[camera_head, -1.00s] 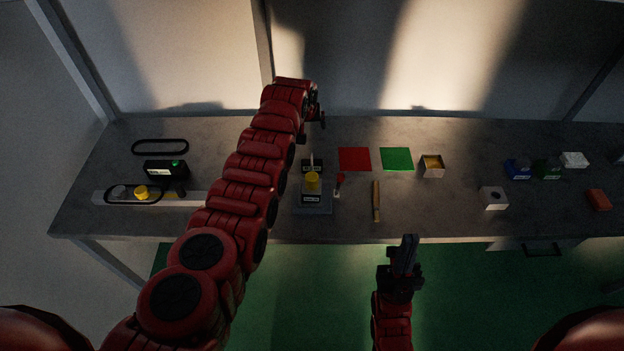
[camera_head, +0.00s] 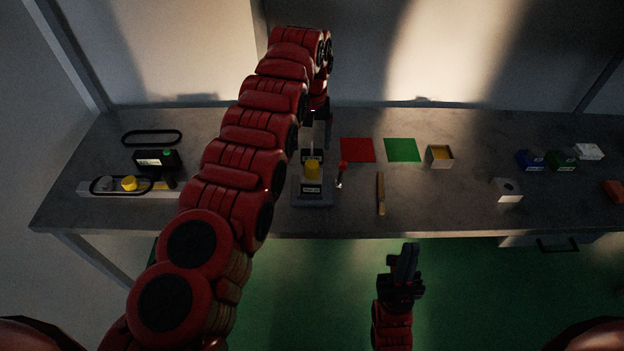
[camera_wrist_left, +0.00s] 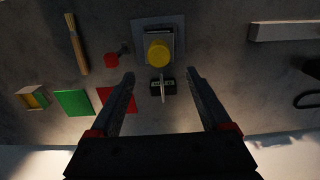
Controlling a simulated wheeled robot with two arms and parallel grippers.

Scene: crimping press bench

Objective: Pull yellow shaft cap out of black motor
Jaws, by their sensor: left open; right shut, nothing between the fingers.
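A yellow cap (camera_head: 312,169) stands upright on a dark labelled body (camera_head: 311,188) on a grey plate (camera_head: 325,202) near the bench's middle. Just behind it is a small black labelled block (camera_head: 312,156) with a thin upright pin. I cannot tell which black body is the motor. The left wrist view shows the yellow cap (camera_wrist_left: 158,53) from above and the black block (camera_wrist_left: 162,86) between my fingers' lines. My left gripper (camera_wrist_left: 160,77) is open and empty, above and behind them, its fingers apart from both. My right gripper (camera_head: 404,262) is shut and empty in front of the bench.
Red (camera_head: 357,150) and green (camera_head: 402,150) squares lie behind. A belt assembly with another yellow part (camera_head: 129,183) is at left. Coloured blocks (camera_head: 530,160) are far right.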

